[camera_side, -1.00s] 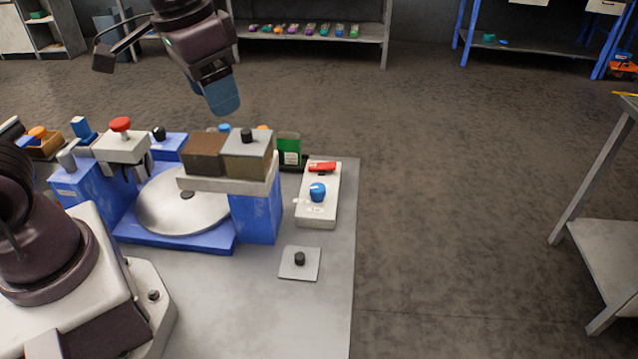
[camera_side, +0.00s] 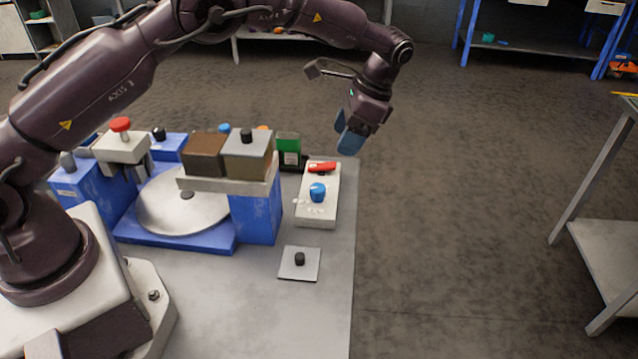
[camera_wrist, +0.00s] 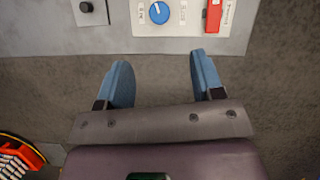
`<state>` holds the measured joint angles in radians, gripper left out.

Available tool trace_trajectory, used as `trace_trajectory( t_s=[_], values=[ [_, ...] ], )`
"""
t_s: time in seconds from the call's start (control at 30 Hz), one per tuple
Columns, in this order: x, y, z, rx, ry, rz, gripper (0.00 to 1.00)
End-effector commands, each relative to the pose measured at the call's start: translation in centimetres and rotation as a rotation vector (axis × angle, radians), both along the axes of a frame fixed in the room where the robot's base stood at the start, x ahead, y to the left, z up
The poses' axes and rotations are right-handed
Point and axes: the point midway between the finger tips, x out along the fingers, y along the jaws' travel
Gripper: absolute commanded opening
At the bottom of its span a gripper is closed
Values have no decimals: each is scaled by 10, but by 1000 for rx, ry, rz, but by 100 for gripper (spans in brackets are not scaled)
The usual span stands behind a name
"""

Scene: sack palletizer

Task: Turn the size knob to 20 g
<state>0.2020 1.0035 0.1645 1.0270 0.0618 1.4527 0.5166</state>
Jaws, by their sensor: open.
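The blue size knob (camera_side: 317,192) sits on a white control panel (camera_side: 316,216) near the right edge of the table. In the wrist view the knob (camera_wrist: 159,12) has a white pointer mark, with small labels around it too small to read. A red lever or switch (camera_side: 322,167) is on the same panel, beyond the knob. My gripper (camera_side: 348,145) has blue fingers and is up and behind the panel, apart from it. In the wrist view my gripper (camera_wrist: 160,75) is open and empty, with the knob ahead between the finger lines.
A grey plate with a black knob (camera_side: 300,259) lies in front of the panel. A blue machine with a round metal disc (camera_side: 160,208) and hoppers stands left of it. A green box (camera_side: 288,149) is behind.

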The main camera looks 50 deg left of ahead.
Motion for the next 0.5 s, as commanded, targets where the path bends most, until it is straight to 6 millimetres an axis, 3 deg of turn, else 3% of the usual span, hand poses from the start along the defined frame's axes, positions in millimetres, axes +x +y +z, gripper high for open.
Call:
trace_trajectory(
  t_s=[0.17,0.5],
  values=[
    [-7,4,-17,-3,12,-9,61],
    [-29,20,-81,-3,11,-7,61]
  ],
)
